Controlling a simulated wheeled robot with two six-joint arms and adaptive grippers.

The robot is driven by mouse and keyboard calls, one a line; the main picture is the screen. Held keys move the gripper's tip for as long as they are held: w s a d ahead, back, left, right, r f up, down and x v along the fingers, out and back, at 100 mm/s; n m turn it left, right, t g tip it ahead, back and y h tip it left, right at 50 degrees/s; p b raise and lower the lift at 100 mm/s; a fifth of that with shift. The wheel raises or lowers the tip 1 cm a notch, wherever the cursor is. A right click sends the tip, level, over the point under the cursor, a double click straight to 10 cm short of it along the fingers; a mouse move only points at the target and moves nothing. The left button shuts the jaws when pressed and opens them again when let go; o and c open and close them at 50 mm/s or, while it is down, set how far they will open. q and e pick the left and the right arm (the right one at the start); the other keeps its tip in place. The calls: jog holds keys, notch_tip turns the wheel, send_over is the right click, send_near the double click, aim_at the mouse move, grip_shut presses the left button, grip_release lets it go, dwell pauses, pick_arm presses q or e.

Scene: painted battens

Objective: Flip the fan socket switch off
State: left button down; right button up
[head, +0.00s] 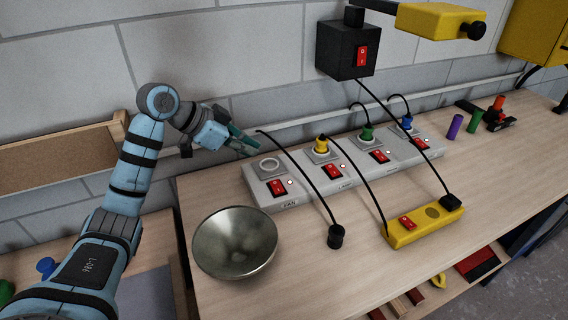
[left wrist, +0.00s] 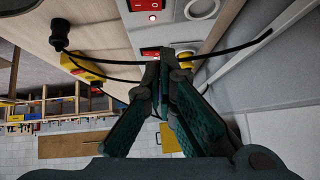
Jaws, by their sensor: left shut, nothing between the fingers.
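The grey socket strip (head: 330,180) lies on the bench, with a label that reads FAN at its left end. The red fan socket switch (head: 277,187) sits there below an empty round socket (head: 269,165). In the left wrist view the fan switch (left wrist: 144,5) shows at the top edge, with a glowing red lamp beside it. My left gripper (head: 252,147) is shut and empty, just behind and above the strip's left end, apart from the switch. Its closed fingers (left wrist: 163,75) show in the left wrist view. My right gripper is out of view.
A metal bowl (head: 235,243) stands in front of the strip's left end. A black cable with a loose plug (head: 335,236) crosses the strip. Other sockets hold yellow, green and blue plugs. A yellow switch block (head: 424,224) lies at front right. A black switch box (head: 347,50) is above.

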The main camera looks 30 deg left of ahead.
pick_arm(q)
jog(key=s+r, duration=0.1)
jog(key=s, duration=0.2)
send_over(274, 186)
jog(key=s, duration=0.1)
notch_tip(274, 186, down, 6)
jog(key=f, duration=0.2)
jog(key=w+f, duration=0.1)
jog(key=f, duration=0.1)
jog(key=shift+f+b, duration=0.25)
jog(key=shift+b, duration=0.15)
jog(key=shift+w+a+f, duration=0.1)
jog(key=shift+f, duration=0.4)
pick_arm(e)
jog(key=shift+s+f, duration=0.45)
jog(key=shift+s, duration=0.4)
pick_arm(q)
jog(key=shift+r, duration=0.1)
